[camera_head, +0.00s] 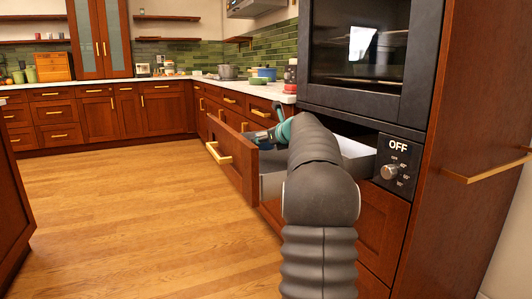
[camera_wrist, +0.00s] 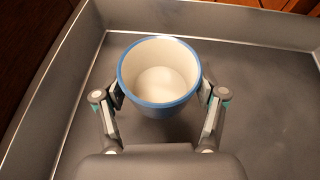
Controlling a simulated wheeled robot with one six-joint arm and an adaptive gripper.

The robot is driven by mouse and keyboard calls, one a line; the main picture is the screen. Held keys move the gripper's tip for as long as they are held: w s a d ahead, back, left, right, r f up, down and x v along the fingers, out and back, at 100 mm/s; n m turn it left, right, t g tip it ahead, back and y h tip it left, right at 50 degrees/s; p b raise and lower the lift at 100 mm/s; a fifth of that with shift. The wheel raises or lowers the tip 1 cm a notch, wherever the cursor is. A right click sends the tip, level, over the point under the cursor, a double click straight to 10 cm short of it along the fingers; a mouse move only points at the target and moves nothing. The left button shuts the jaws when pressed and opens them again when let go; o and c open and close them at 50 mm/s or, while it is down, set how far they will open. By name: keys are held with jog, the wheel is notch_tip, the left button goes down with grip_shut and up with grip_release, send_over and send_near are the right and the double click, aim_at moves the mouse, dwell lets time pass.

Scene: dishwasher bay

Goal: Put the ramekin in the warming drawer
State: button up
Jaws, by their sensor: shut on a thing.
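The ramekin (camera_wrist: 160,75) is white inside with a blue rim and outside, upright in the wrist view. My gripper (camera_wrist: 160,90) is shut on it, one finger on each side. The ramekin is over or on the grey floor of the open warming drawer (camera_wrist: 240,120); I cannot tell whether it touches the floor. In the head view the drawer (camera_head: 225,152) is pulled out below the oven, and my arm reaches into it. My gripper (camera_head: 268,136) shows partly at the drawer's far side; the ramekin is hidden there.
The control panel (camera_head: 398,165) beside the drawer reads OFF and has a knob. An oven (camera_head: 370,45) is above. The counter (camera_head: 262,88) behind holds a pot, a blue bowl and jars. The wooden floor (camera_head: 140,215) at left is clear.

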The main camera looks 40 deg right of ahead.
aim_at(270, 149)
jog(key=shift+f+b, duration=0.9)
jog(key=shift+f, duration=1.05)
jog(key=shift+f, duration=0.2)
jog(key=o, duration=1.3)
jog(key=shift+c, duration=0.2)
jog(key=shift+r, duration=0.1)
jog(key=shift+s+r, duration=0.15)
jog(key=v, duration=1.1)
jog(key=shift+s+a+r+p, duration=0.1)
jog(key=shift+s+r+p, duration=0.05)
jog(key=shift+s+p, duration=0.15)
